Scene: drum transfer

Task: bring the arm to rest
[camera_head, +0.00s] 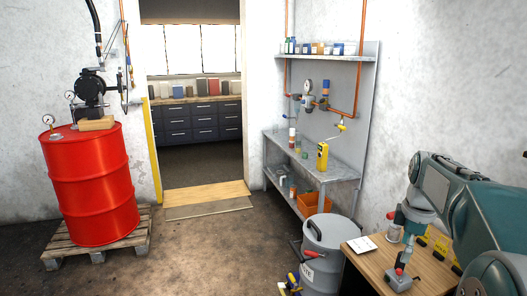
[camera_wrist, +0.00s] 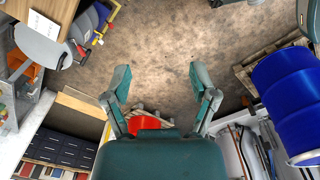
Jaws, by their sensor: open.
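My gripper (camera_wrist: 160,76) shows in the wrist view with its two teal fingers spread wide and nothing between the tips. Below and between the fingers, part of a red drum (camera_wrist: 144,123) shows, largely hidden by the gripper body. In the head view my teal arm reaches in from the right edge, bent above the wooden table; I cannot make out the fingers clearly there. The red drum (camera_head: 90,190) stands upright on a wooden pallet (camera_head: 98,256) at the left, apart from my arm.
A grey lidded drum (camera_head: 322,262) stands beside the wooden table (camera_head: 432,274). A metal bench (camera_head: 345,172) lines the wall. A ramp (camera_head: 207,194) lies at the doorway. A blue drum (camera_wrist: 288,90) stands at the right in the wrist view. The middle floor (camera_head: 215,250) is clear.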

